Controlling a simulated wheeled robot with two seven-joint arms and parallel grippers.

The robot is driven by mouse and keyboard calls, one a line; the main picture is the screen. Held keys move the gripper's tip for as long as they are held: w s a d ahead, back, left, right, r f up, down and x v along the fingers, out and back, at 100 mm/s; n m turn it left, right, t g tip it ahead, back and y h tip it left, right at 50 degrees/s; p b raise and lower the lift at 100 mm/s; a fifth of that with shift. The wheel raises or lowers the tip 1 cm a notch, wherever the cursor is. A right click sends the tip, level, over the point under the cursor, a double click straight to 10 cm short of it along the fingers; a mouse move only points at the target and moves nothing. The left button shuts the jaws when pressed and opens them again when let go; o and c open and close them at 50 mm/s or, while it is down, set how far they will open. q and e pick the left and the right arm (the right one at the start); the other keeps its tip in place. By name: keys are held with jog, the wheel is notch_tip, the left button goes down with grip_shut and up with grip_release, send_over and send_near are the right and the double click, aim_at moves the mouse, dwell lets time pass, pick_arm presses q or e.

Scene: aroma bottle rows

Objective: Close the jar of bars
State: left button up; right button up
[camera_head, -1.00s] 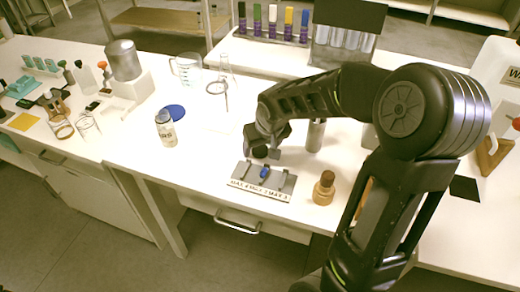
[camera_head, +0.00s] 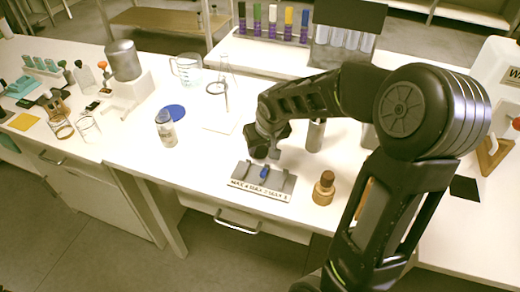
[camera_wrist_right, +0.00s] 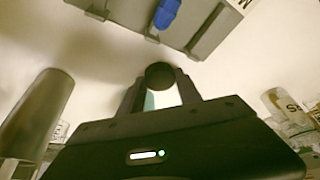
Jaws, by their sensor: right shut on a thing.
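The clear jar (camera_head: 166,130) with a printed label stands upright on the bench, left of the middle. It also shows at the right of the right wrist view (camera_wrist_right: 283,106). My right gripper (camera_head: 262,153) is above the bench, behind the grey holder and right of the jar. In the right wrist view its fingers (camera_wrist_right: 161,82) are shut on a small dark round thing (camera_wrist_right: 160,75). What that thing is I cannot tell. My left gripper is not in view.
A grey holder (camera_head: 240,182) with a blue bar (camera_head: 264,172) lies in front of my right gripper. A brown bottle (camera_head: 324,188) and a metal cylinder (camera_head: 315,135) stand right of it. A ring stand (camera_head: 220,124) stands behind. The bench between jar and holder is clear.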

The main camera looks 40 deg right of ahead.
aim_at(261, 151)
grip_shut()
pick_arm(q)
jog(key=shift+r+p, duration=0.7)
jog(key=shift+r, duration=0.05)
pick_arm(e)
notch_tip(261, 151, up, 18)
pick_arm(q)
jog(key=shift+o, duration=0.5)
